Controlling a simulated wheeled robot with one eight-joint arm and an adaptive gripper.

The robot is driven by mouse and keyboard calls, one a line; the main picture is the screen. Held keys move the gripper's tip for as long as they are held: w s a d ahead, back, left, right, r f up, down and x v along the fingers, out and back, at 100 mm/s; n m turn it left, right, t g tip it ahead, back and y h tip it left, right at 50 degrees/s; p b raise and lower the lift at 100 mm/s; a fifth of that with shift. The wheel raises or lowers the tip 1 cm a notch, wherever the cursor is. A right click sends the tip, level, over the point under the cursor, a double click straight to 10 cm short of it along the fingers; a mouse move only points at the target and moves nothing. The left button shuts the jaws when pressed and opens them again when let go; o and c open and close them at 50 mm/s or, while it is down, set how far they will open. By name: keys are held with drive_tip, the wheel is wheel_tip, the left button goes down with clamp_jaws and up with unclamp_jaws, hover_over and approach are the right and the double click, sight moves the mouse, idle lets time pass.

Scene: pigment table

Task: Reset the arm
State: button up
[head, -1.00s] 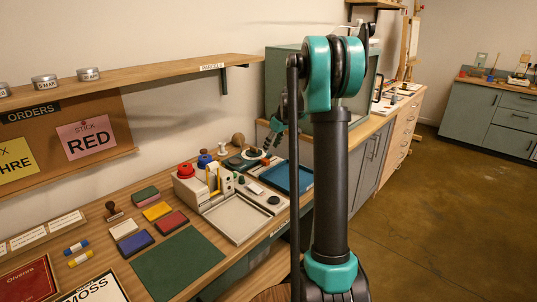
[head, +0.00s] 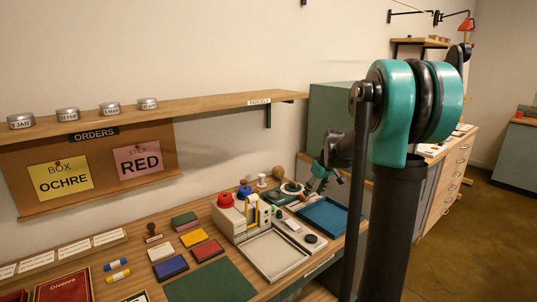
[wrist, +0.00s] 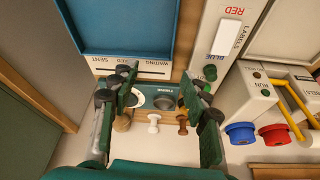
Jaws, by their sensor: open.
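My gripper (wrist: 160,92) is open and empty in the wrist view, its two green-padded fingers spread apart. Between and beyond the fingers are a small dial panel (wrist: 165,101) and a white knob-like piece (wrist: 154,124). In the head view my gripper (head: 322,177) hangs over the far part of the table, near the blue tray (head: 325,215). My arm fills the right side of the head view and hides part of the bench behind it.
A grey tray (head: 275,254), a machine with red and blue knobs (head: 232,212), colored pads (head: 207,249) and a green mat (head: 210,283) lie on the table. A shelf (head: 200,107) with tins hangs above an orders board (head: 100,175). Floor at the right is clear.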

drive_tip(key=s+f+m, duration=0.1)
drive_tip(key=s, duration=0.4)
drive_tip(key=s+a+f+m, duration=0.1)
drive_tip(key=s+f, duration=0.1)
drive_tip(key=s, duration=0.4)
drive_tip(key=s+a+f+h, duration=0.1)
drive_tip(key=s, duration=0.5)
drive_tip(key=shift+f+m, duration=0.4)
drive_tip(key=s+f+m, duration=0.1)
drive_tip(key=s+f, duration=0.2)
drive_tip(key=s, duration=0.4)
drive_tip(key=s+f+m+h, duration=0.1)
drive_tip(key=s+f, duration=0.3)
drive_tip(key=s, duration=0.3)
